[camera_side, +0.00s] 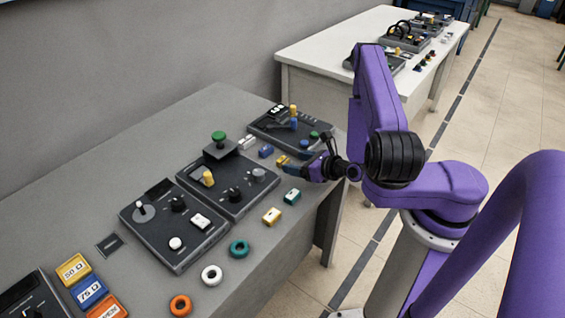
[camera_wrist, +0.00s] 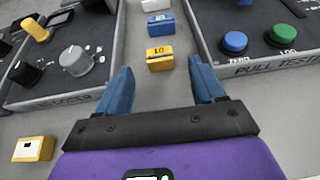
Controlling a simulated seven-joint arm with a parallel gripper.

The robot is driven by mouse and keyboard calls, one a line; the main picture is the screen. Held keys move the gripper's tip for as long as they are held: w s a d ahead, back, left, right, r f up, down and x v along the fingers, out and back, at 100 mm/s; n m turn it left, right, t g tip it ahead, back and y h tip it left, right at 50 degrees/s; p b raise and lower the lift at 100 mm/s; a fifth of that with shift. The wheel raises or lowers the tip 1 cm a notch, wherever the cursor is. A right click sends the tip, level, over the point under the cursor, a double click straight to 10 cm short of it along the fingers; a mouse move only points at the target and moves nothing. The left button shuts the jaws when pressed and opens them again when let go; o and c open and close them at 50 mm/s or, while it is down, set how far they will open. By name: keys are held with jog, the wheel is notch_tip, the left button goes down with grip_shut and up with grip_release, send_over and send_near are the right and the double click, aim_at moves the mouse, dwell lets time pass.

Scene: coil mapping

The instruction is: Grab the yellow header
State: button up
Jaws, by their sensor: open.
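A small yellow header (camera_wrist: 160,60) with a dark-marked face lies on the grey table between two control panels. It also shows in the side view (camera_side: 282,160), right by my gripper (camera_side: 300,163). In the wrist view my gripper (camera_wrist: 161,68) is open, with one blue finger left and one right of the yellow header. The gap between the fingers is empty at their base. I cannot tell how high the fingertips are above the table.
A blue header (camera_wrist: 160,25) and a white header (camera_wrist: 155,4) lie in line beyond the yellow one. A yellow-and-white block (camera_wrist: 33,149) lies nearer. Panels stand close on both sides, with blue (camera_wrist: 235,41) and green (camera_wrist: 282,34) buttons on the right one.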

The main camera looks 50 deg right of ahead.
aim_at(285, 161)
jog(key=shift+x, duration=2.35)
jog(key=c, duration=1.1)
jog(key=shift+r, duration=0.1)
